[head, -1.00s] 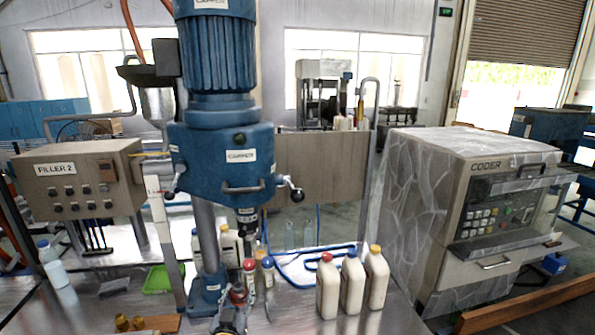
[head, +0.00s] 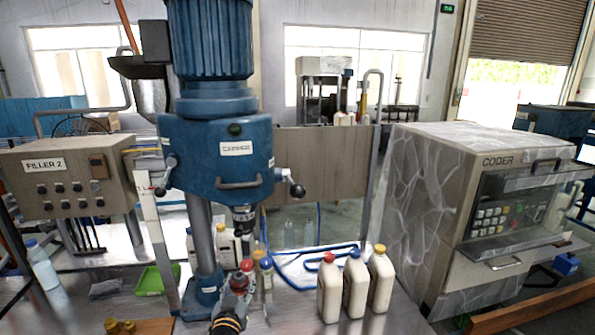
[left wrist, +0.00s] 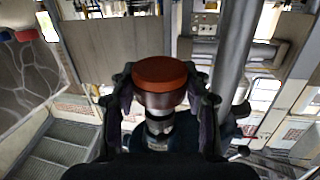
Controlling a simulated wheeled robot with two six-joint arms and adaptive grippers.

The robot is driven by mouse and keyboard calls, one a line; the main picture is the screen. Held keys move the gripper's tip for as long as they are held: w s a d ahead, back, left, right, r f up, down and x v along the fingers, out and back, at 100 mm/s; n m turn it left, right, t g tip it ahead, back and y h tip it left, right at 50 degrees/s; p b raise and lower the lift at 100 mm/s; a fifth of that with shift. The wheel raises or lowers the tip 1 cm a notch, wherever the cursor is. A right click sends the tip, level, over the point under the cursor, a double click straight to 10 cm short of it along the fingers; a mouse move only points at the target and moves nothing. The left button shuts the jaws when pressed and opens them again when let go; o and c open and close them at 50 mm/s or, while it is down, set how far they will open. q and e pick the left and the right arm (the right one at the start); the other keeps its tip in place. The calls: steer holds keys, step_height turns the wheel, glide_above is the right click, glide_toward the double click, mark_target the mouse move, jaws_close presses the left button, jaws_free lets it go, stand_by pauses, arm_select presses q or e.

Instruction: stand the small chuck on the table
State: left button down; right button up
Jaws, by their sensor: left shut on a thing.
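My left gripper (head: 238,288) reaches up from the bottom of the head view, in front of the blue capper column. It is shut on a small chuck with a reddish-brown round face, seen between the fingers in the left wrist view (left wrist: 160,74). In the head view the chuck (head: 238,281) is small and partly hidden by the gripper. It is held below the capper's spindle (head: 244,220), clear of it. The metal table (head: 285,315) is bare to the right of the gripper. My right gripper is not seen.
Bottles with red and blue caps (head: 266,280) stand close behind the gripper. Three white bottles (head: 355,287) stand to the right. A wooden block (head: 155,326) and brass pieces (head: 120,327) are at the lower left, near a green tray (head: 160,279).

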arm_select(q)
steer(key=w+b, duration=0.9)
steer(key=w, duration=0.2)
steer(key=r+p, duration=0.1)
steer(key=r, duration=0.2)
steer(key=s+r+p, duration=0.1)
steer(key=shift+d+r+p, duration=0.3)
steer(key=shift+r, duration=0.05)
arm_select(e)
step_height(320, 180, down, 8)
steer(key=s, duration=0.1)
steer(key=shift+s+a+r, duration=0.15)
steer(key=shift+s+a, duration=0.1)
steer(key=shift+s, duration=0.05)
